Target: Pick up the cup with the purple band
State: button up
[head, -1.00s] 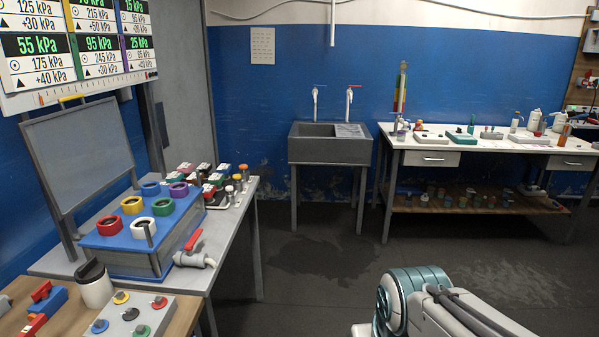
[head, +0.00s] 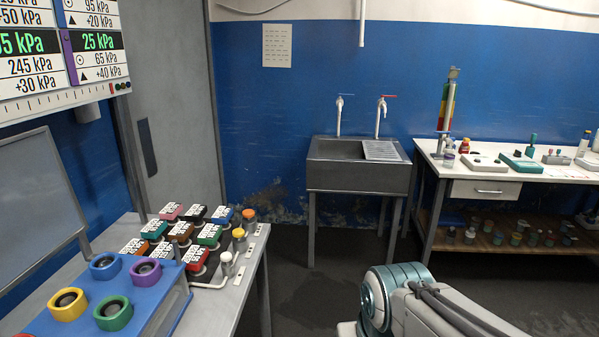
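A small pale container with what looks like a purple band (head: 448,159) stands at the left end of the white table (head: 478,176), at the right of the head view. It is too small to tell surely whether it is a cup with a purple band. Several small cups or jars (head: 515,236) with coloured bands stand on the table's lower shelf, too small to tell apart. Part of my arm shows at the bottom right, well short of the table. My gripper is out of view.
A grey sink (head: 358,176) with two taps stands against the blue wall. At left, a bench (head: 232,295) holds labelled coloured blocks (head: 182,231) and a blue box (head: 165,305) with coloured rings, one purple (head: 145,271). Dark floor (head: 310,300) is free between bench and sink.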

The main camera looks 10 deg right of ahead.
aim_at(448, 158)
jog(key=z, duration=0.1)
jog(key=i, duration=1.55)
jog(key=z, duration=0.65)
jog(key=i, duration=1.55)
jog(key=z, duration=1.1)
jog(key=i, duration=1.05)
jog(key=z, duration=0.3)
